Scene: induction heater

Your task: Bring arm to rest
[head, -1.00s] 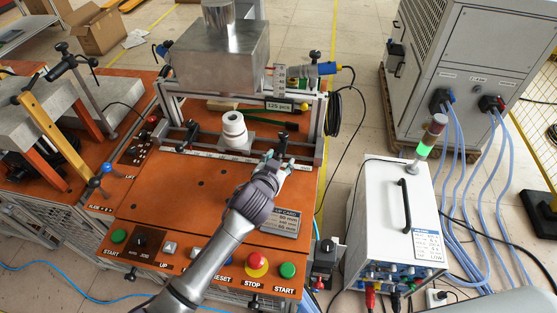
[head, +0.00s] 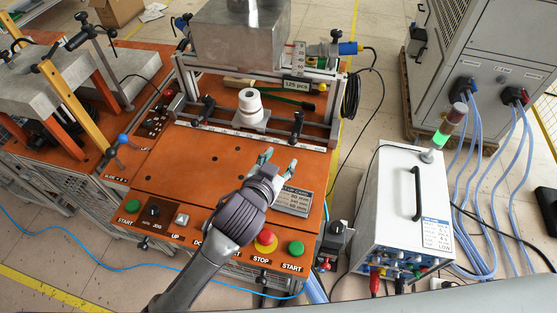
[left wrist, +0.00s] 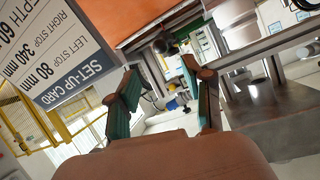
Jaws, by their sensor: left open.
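My left gripper (head: 276,163) is open and empty over the orange bench top (head: 190,160), in the head view. Its arm comes up from the bottom edge. The fingers point away toward the back of the bench, with the set-up card (head: 294,198) just to their right. In the left wrist view the two green-padded fingers (left wrist: 168,98) are spread apart with nothing between them. The set-up card also shows large at the upper left there (left wrist: 68,50). A white stepped cylinder (head: 250,101) stands behind the gripper, apart from it. My right gripper is not in view.
A metal block (head: 240,38) sits on the frame at the back. Control buttons, including a red stop button (head: 265,240), line the front edge. A white power unit (head: 400,215) stands on the right. A second bench (head: 60,175) is on the left. The middle of the orange top is clear.

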